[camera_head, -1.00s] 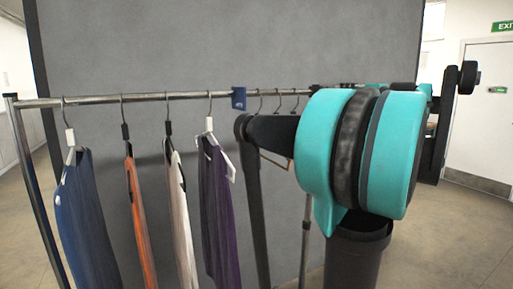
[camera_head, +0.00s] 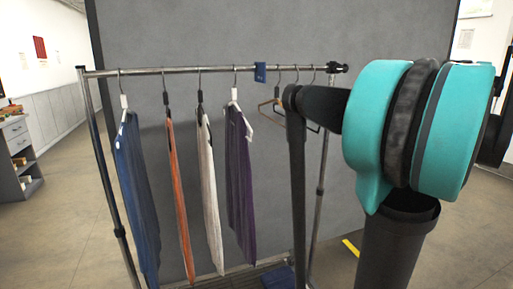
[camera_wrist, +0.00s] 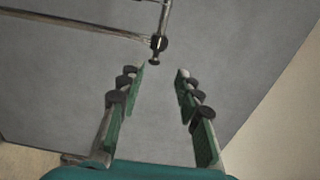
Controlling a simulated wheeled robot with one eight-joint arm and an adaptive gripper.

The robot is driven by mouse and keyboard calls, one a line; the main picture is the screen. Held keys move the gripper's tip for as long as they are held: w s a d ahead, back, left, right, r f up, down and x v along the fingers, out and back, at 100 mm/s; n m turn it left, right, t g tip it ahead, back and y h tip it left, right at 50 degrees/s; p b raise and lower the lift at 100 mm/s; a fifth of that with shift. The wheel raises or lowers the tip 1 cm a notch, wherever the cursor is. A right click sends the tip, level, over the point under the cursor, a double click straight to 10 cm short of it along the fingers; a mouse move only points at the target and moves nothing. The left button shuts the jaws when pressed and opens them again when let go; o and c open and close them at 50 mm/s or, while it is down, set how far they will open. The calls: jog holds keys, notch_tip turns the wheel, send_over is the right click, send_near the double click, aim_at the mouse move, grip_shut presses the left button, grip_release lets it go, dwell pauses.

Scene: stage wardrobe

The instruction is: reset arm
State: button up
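My gripper (camera_wrist: 161,76) shows in the wrist view with its two fingers spread apart and nothing between them. Past the fingertips is the end joint of a metal rail (camera_wrist: 158,44), with the grey panel behind it. My teal and black arm fills the right side of the head view. The gripper itself cannot be made out in the head view.
A clothes rack with a metal rail (camera_head: 160,71) stands ahead. It holds a blue garment (camera_head: 136,195), an orange one (camera_head: 178,200), a white one (camera_head: 209,190) and a purple one (camera_head: 239,180). A blue tag (camera_head: 260,72) divides off empty hangers. A grey drawer unit (camera_head: 18,150) stands far left. Floor shows left of the rack.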

jog(key=s+a+f+n+g, duration=0.2)
jog(key=a+f+g, duration=0.1)
jog(key=a+f, duration=0.55)
jog(key=s+a+f+n+g, duration=0.1)
jog(key=a+f+n+g, duration=0.3)
jog(key=f, duration=0.8)
jog(key=s+a+f+n+g, duration=0.1)
jog(key=s+a+f, duration=0.1)
jog(key=a+f, duration=0.7)
jog(key=s+f+n+g+h, duration=0.2)
jog(key=s+f+n+h, duration=0.1)
jog(key=s+f, duration=0.6)
jog(key=s+a+f+n+g+h, duration=0.1)
jog(key=s+f+n+g+h, duration=0.1)
jog(key=s+f, duration=0.8)
notch_tip(320, 180, down, 8)
jog(key=shift+a+f+n+g+h, duration=0.35)
jog(key=shift+n+h, duration=0.25)
jog(key=shift+n, duration=0.3)
